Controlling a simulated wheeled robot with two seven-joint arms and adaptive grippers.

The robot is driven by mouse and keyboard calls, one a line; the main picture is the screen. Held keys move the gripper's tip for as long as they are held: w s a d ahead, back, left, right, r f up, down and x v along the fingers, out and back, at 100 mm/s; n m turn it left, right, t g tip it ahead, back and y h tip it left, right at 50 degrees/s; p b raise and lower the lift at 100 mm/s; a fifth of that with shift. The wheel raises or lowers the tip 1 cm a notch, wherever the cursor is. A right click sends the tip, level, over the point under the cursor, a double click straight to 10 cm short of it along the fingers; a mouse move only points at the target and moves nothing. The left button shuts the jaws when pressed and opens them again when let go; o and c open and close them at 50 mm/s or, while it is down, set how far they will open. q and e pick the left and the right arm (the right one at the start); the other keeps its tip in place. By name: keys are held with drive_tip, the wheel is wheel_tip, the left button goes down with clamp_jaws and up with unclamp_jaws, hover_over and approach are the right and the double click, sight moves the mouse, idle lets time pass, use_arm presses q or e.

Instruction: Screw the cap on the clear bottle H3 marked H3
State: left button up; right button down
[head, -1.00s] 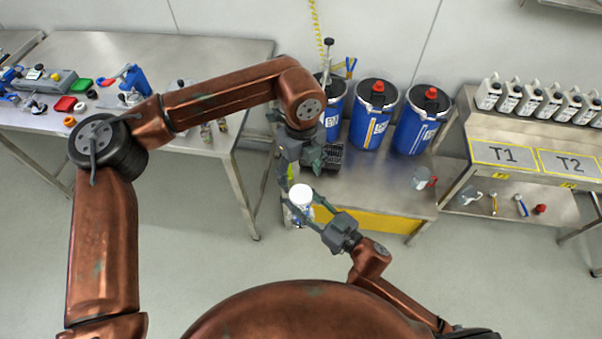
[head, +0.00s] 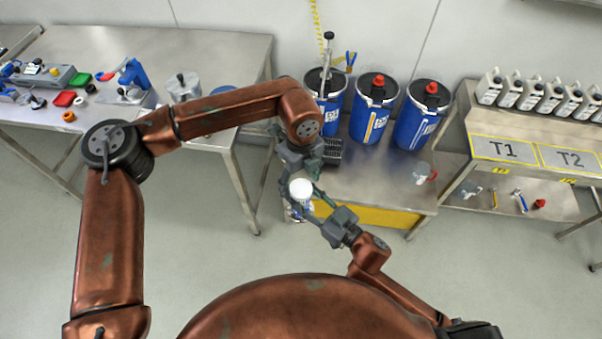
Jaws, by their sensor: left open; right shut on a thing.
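A small clear bottle (head: 301,207) with a white cap (head: 300,189) on top stands upright in the air in the middle of the view, in front of the steel bench. My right gripper (head: 311,208) comes from the lower right and is shut on the bottle. My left gripper (head: 299,176) points down from above and is open, with its fingers close around the white cap. I cannot tell whether its fingers touch the cap. The marking on the bottle is too small to read.
Blue drums (head: 374,110) stand on the low bench (head: 385,185) behind my grippers. A steel table (head: 215,52) with tools is at the left. A shelf (head: 520,165) marked T1 and T2, with several white bottles (head: 530,95), is at the right. The floor in front is clear.

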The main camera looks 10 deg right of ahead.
use_arm(q)
drive_tip(key=shift+f, duration=0.75)
drive_tip(key=shift+c, duration=0.3)
